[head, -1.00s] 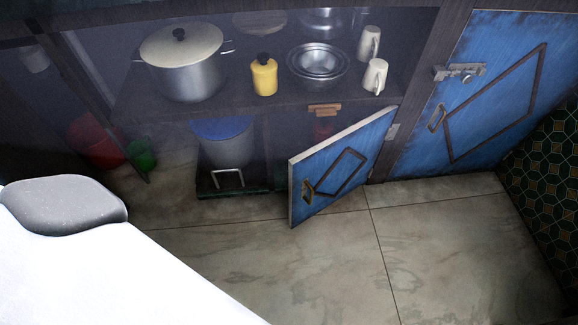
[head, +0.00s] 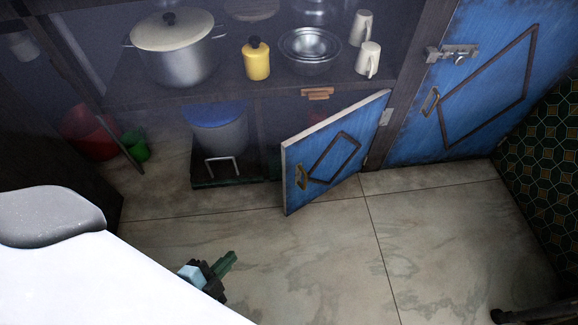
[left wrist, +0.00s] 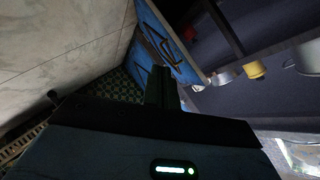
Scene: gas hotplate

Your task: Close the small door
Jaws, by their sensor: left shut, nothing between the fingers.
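The small blue door (head: 340,150) stands open in the lower cabinet, hinged on its right side, with its free left edge swung out over the floor. It has a dark diamond frame and a small brass handle (head: 301,176). In the left wrist view the blue door (left wrist: 155,35) lies beyond the fingers. My left gripper (head: 230,260) is shut and empty, low over the floor to the lower left of the door and apart from it. Its dark fingers also show in the left wrist view (left wrist: 162,88).
A larger blue door (head: 465,90) with a latch is at the right. A pot (head: 180,60), yellow canister (head: 256,62), bowls (head: 310,52) and mugs (head: 367,60) stand on the shelf. A blue-lidded bin (head: 218,130) is below. The tiled floor (head: 330,260) before the door is clear.

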